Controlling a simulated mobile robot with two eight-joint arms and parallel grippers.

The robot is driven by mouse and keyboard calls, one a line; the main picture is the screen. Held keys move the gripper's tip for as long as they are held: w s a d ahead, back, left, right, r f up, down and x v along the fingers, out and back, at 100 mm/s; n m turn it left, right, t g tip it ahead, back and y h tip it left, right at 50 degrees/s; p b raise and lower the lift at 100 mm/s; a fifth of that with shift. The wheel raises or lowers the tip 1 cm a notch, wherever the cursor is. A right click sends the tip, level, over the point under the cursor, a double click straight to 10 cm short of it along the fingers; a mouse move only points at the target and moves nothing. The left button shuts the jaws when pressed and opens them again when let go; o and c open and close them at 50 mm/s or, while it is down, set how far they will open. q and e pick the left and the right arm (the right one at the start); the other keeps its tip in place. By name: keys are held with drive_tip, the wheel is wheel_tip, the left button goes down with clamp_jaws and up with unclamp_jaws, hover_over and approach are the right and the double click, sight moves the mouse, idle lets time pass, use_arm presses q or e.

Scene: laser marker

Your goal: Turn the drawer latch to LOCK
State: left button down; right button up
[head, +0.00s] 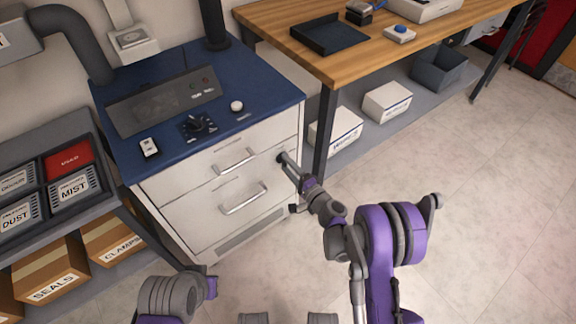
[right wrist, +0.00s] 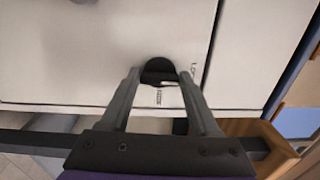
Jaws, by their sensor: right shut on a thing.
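The drawer latch is a small dark round knob (right wrist: 158,70) on the white cabinet front, seen in the right wrist view between my fingertips. Small printed labels sit beside and below it; one at its right seems to begin "LO", the other is too small to read. My right gripper (head: 283,159) reaches the upper right of the cabinet front in the head view, and its fingers (right wrist: 160,78) are closed on the latch. The upper drawer (head: 190,176) looks shut. My left arm shows at the bottom left of the head view, but its gripper does not.
The cabinet has a blue top (head: 265,95) with a knob panel and a white button. Two bar handles (head: 236,160) stick out left of my right gripper. A wooden workbench (head: 330,60) stands at right. Open floor (head: 450,190) lies at right.

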drive_tip(key=shift+n, duration=0.5)
drive_tip(key=o, duration=1.4)
drive_tip(key=shift+c, duration=0.2)
drive_tip(key=p+v, duration=0.1)
drive_tip(key=v, duration=1)
drive_tip(key=shift+w, duration=0.1)
